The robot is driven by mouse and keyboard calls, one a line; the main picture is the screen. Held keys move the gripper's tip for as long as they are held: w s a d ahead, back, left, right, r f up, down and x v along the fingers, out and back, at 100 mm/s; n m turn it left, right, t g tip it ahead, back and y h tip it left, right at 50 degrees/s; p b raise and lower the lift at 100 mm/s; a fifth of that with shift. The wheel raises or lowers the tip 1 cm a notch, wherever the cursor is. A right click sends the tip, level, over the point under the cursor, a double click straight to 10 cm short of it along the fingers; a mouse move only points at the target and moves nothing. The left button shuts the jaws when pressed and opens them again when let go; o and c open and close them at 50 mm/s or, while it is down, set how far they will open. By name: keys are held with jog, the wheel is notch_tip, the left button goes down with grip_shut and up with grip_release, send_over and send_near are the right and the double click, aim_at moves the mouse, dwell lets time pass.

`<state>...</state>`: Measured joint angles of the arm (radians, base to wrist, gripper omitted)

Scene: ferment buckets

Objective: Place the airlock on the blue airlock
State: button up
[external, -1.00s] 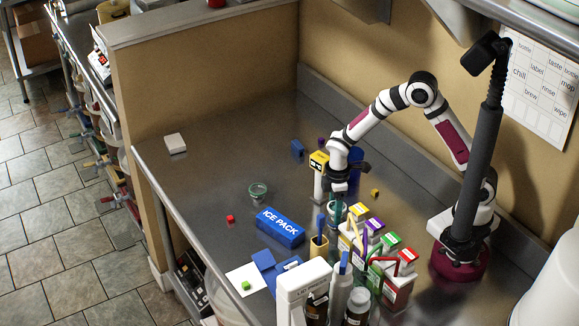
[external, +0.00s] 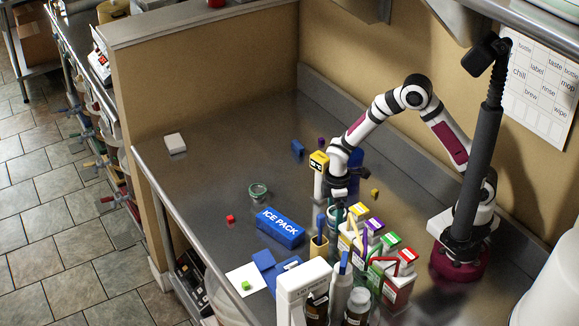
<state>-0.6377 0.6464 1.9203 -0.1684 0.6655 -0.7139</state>
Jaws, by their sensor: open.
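I cannot say for sure which items are the airlock and the blue airlock. A small blue block-like piece (external: 297,148) lies on the counter behind the post. A purple piece (external: 321,142) is beside it, and a yellow one (external: 375,194) is right of my gripper.
A blue ice pack (external: 281,228), a glass bowl (external: 258,191) and a red cube (external: 230,218) lie to the left. Labelled cartons (external: 398,285) and bottles (external: 358,305) crowd the front.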

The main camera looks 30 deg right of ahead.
notch_tip(320, 180, up, 13)
jog(key=s+d+r+m, duration=0.2)
jog(key=d+r+m, duration=0.1)
jog(key=d+m, duration=0.15)
jog(key=s+d+r+m, duration=0.2)
jog(key=d+m, duration=0.1)
jog(key=d, duration=0.3)
jog(key=s+d+m+y, duration=0.1)
jog(key=s+d+m, duration=0.8)
jog(key=s, duration=0.5)
jog(key=shift+m+y, duration=0.4)
jog(key=shift+m, duration=0.85)
